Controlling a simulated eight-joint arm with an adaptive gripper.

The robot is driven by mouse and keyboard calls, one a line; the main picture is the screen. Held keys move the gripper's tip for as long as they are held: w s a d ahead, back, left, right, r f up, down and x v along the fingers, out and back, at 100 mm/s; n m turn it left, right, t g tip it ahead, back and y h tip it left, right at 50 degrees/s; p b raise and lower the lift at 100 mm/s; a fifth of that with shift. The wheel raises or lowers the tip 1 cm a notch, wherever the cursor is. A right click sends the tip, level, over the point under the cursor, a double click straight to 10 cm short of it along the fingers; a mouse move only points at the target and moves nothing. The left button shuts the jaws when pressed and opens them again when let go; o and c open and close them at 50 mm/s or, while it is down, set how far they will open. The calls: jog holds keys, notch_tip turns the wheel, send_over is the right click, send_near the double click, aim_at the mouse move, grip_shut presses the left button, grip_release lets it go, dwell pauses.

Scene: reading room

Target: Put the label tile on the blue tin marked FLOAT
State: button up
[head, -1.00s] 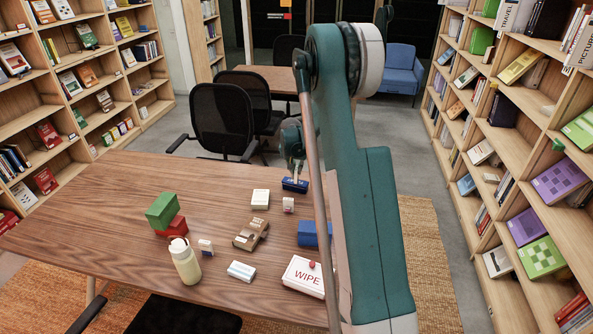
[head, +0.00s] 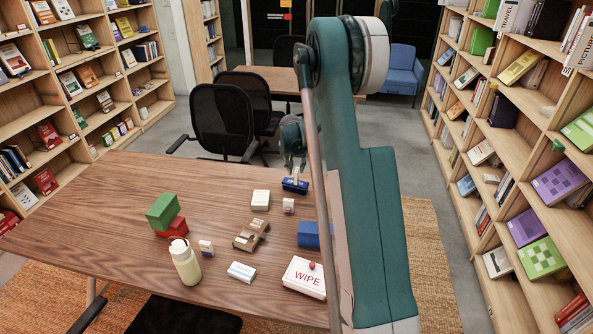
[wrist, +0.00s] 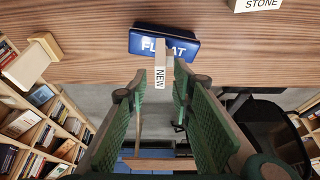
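The dark blue tin marked FLOAT (wrist: 180,41) lies near the far edge of the table; in the head view the tin (head: 295,187) is below my gripper (head: 292,165). The label tile (wrist: 160,77), pale with NEW on its face, stands on the tin in the wrist view and covers the middle of its lettering. In the head view a small pale piece of the tile (head: 296,174) shows above the tin. My gripper (wrist: 161,90) is open, its green fingers apart on both sides of the tile with gaps showing. Exact contact beneath the tile is hidden.
A bottle (head: 185,262) stands at the front. The table's left side is clear.

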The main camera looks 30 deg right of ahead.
jog(key=v, duration=0.9)
jog(key=shift+s+a+r+p, duration=0.15)
jog(key=shift+r+p, duration=0.2)
jog(key=shift+p, duration=0.05)
jog(key=s+a+r+n+t+y, duration=0.1)
jog(key=s+a+r+n, duration=0.1)
jog(key=s+a+r, duration=0.8)
jog(key=s+a+r+n+t, duration=0.1)
jog(key=s+a+r+n, duration=0.1)
jog(key=s+a+r, duration=0.8)
jog(key=s+a+f+n+t+y, duration=0.1)
jog(key=s+a+n, duration=0.1)
jog(key=s+a, duration=0.7)
jog(key=s+a+f+n+t+y, duration=0.1)
jog(key=s+a+f+n, duration=0.1)
jog(key=s+a, duration=0.8)
jog(key=shift+s+n, duration=0.5)
jog(key=shift+s, duration=2.5)
